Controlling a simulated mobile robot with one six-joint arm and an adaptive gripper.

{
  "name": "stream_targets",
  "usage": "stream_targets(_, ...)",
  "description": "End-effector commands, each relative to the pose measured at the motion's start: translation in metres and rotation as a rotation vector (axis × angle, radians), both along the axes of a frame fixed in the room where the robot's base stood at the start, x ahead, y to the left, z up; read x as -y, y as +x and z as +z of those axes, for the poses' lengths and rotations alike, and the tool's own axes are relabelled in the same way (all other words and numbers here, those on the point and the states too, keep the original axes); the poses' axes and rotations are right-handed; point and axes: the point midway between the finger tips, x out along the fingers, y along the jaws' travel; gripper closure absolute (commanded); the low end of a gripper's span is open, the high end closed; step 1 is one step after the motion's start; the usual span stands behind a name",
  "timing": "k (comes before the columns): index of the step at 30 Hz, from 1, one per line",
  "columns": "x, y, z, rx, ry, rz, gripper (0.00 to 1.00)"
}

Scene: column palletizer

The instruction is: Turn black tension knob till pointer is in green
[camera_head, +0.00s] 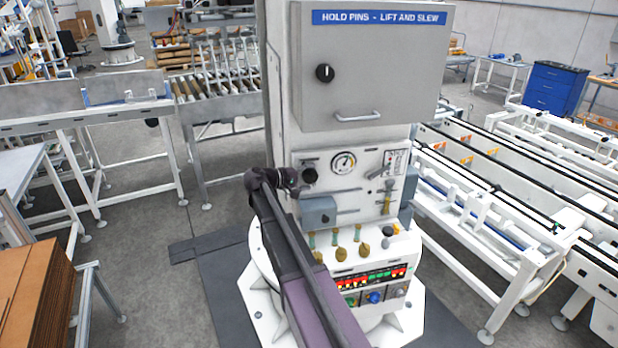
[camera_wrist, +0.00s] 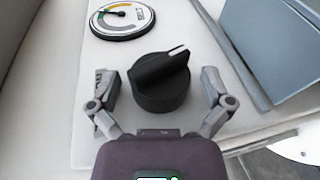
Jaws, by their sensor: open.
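The black tension knob (camera_wrist: 160,80) is a round dial with a raised ridge and a white line, on the pale panel in the wrist view. The line points to the upper right. My gripper (camera_wrist: 161,88) is open, with one finger on each side of the knob and a visible gap at both sides. The round gauge (camera_wrist: 123,19) sits above left of the knob, with green and yellow-orange zones; its pointer is too small to place surely. In the head view the knob (camera_head: 310,175) is left of the gauge (camera_head: 343,162), with my gripper (camera_head: 296,182) beside it.
A grey-blue box (camera_head: 318,211) juts from the panel below the knob; its side also shows at right in the wrist view (camera_wrist: 275,45). A grey cabinet (camera_head: 365,65) with another black knob (camera_head: 325,73) is above. Several brass-coloured knobs (camera_head: 341,253) stand below.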

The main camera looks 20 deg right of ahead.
Motion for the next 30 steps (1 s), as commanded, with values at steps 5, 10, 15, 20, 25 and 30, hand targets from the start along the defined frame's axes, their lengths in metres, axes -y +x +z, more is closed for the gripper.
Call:
stream_targets(5, -0.002, 0.0, 0.0, 0.0, -0.001, 0.001, 0.0)
stream_targets(10, -0.011, 0.001, 0.001, 0.0, -0.002, 0.002, 0.0)
stream_targets(15, -0.029, 0.001, 0.001, 0.0, -0.003, 0.001, 0.0)
stream_targets(20, -0.054, 0.001, 0.001, -0.001, -0.003, 0.002, 0.0)
stream_targets(25, -0.084, 0.001, 0.001, -0.001, -0.003, 0.002, 0.0)
stream_targets(30, -0.109, 0.001, 0.001, -0.001, -0.003, 0.002, 0.0)
